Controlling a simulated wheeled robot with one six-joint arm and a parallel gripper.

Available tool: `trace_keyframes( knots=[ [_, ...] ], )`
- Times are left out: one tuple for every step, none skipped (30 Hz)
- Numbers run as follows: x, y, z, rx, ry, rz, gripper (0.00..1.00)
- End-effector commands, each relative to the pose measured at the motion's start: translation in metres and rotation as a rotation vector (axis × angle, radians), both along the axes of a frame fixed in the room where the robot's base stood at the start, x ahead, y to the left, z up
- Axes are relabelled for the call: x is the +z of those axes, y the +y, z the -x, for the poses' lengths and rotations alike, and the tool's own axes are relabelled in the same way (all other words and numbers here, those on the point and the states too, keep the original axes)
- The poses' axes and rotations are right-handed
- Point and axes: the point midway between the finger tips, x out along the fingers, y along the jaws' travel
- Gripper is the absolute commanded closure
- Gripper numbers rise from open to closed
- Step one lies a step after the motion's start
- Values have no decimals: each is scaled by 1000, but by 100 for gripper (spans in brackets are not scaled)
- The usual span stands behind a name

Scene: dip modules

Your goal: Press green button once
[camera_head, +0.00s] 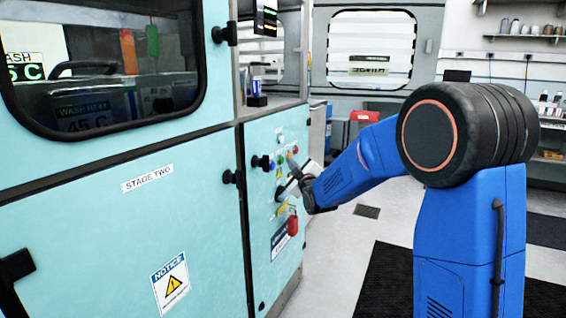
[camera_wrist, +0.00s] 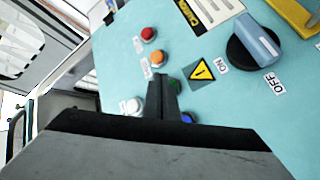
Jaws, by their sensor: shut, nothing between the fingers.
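The control panel (camera_head: 262,210) is light teal and stands at the centre of the head view. In the wrist view, the green button (camera_wrist: 176,86) shows only in part, right beside my dark fingers, which hide the rest of it. My gripper (camera_wrist: 162,80) is shut and empty, with its fingertips over the panel by the green button. I cannot tell whether they touch it. In the head view, my gripper (camera_head: 291,162) reaches the panel's button area from the right.
Around the green button are an orange button (camera_wrist: 157,58), a red button (camera_wrist: 148,33), a blue button (camera_wrist: 187,118) and a white button (camera_wrist: 133,106). A rotary switch (camera_wrist: 254,42) is at upper right. A large red knob (camera_head: 292,226) sits below my gripper.

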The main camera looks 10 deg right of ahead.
Motion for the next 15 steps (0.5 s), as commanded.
trace_keyframes(
  knots=[
    [0,1,-1,0,0,0,100],
    [0,2,-1,0,0,0,100],
    [0,3,-2,1,1,0,100],
    [0,4,-3,0,0,-1,100],
    [0,5,-3,0,0,-1,100],
    [0,6,-4,0,0,-1,100],
    [0,6,-4,0,0,-1,100],
    [0,6,-4,0,0,-1,100],
    [0,6,-4,0,0,-1,100],
    [0,6,-4,0,0,-1,100],
    [0,6,-4,0,0,-1,100],
    [0,6,-4,0,0,-1,100],
    [0,6,-4,0,0,-1,100],
    [0,6,-4,0,0,-1,100],
    [0,6,-4,0,0,0,100]
  ],
)
